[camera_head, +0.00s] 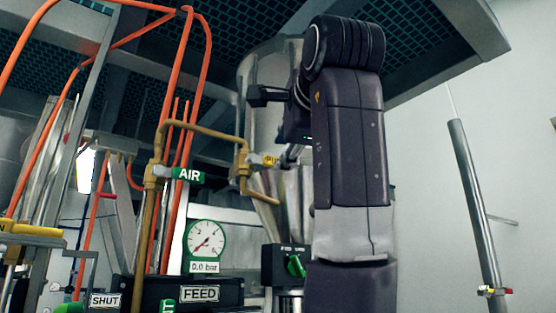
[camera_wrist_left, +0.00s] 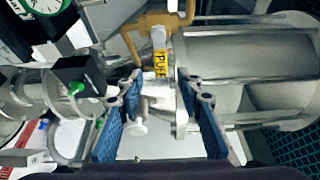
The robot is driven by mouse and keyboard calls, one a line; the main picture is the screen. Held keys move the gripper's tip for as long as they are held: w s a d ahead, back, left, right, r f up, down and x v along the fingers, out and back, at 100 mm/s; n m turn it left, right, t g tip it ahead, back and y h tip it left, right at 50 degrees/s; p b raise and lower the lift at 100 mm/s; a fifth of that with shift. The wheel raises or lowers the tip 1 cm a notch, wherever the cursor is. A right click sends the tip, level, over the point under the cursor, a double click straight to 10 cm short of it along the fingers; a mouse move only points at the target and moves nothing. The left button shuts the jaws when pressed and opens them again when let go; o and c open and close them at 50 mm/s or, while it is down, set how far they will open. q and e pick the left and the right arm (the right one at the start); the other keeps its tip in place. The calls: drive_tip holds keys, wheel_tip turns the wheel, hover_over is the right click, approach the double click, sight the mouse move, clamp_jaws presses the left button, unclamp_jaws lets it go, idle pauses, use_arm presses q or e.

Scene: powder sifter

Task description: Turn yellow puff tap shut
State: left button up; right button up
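The yellow PUFF tap handle (camera_head: 269,160) sits on a brass pipe in front of the steel sifter body in the head view. In the left wrist view the yellow label (camera_wrist_left: 161,64) reads PUFF and lies between the fingertips, in line with the gripper. My left gripper (camera_head: 291,154) is just right of the handle, partly hidden by my own arm. In the wrist view its blue-padded fingers (camera_wrist_left: 158,82) are apart, with gaps visible on both sides of the label. I cannot tell whether either finger touches the handle. My right gripper is out of view.
A green AIR tap (camera_head: 188,176) sits on the brass pipe (camera_head: 208,132) to the left. A pressure gauge (camera_head: 206,241) reads about 0.0 bar. A black box with a green knob (camera_head: 295,266) is below. Orange hoses run at left; a grey pole (camera_head: 474,205) stands right.

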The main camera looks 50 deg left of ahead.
use_arm(q)
drive_tip(key=shift+v, duration=2)
